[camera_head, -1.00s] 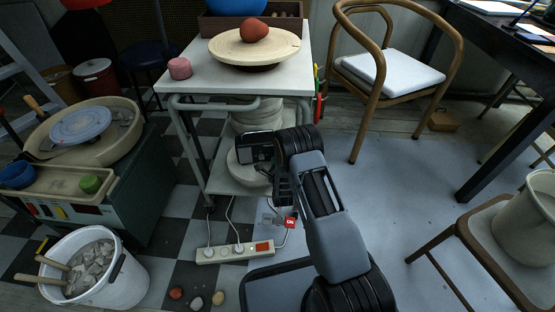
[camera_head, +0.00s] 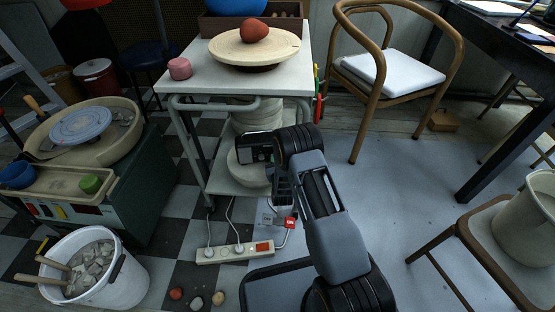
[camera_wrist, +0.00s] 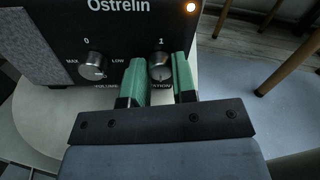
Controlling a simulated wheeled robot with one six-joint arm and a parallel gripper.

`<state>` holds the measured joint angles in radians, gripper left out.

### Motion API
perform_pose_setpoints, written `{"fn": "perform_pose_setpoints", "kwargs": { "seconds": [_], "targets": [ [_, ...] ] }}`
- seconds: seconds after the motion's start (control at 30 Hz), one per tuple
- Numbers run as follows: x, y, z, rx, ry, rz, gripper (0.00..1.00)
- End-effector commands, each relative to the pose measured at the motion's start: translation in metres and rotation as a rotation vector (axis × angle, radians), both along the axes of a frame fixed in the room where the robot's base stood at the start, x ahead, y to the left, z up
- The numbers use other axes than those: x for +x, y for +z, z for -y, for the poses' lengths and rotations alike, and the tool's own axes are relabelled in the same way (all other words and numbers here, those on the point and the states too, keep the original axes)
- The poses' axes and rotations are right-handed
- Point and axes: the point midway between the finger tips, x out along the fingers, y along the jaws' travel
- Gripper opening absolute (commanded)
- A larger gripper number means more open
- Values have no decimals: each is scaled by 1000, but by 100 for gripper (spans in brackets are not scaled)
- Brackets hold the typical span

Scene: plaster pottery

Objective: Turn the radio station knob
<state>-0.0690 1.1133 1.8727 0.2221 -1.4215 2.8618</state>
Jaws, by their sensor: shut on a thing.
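The radio (camera_wrist: 110,35) is a dark box with "Ostrelin" on its front, and it fills the upper part of the wrist view. Its station knob (camera_wrist: 160,70), on the right under a "1", sits between my gripper's (camera_wrist: 159,78) two green fingers. My gripper is shut on this knob. The second knob, for volume (camera_wrist: 93,66), is to the left under a "0" and is clear of the fingers. In the head view the radio (camera_head: 252,150) stands on the lower shelf of the white table, partly hidden by my arm.
A power strip (camera_head: 225,255) with cables lies on the floor. A wooden chair (camera_head: 368,100) stands right, with open floor before it.

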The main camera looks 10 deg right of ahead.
Motion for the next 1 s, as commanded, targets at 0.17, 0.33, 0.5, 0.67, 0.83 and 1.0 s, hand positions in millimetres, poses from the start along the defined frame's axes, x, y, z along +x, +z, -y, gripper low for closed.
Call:
{"fn": "perform_pose_setpoints", "kwargs": {
  "seconds": [0.17,0.33,0.5,0.67,0.83,1.0],
  "targets": [
    [0,0,-1,68,2,7,2],
    [0,0,-1,103,2,10,2],
    [0,0,-1,115,2,11,2],
    [0,0,0,116,2,12,2],
    [0,0,0,116,2,12,2],
    [0,0,0,115,1,12,42]
  ]
}}
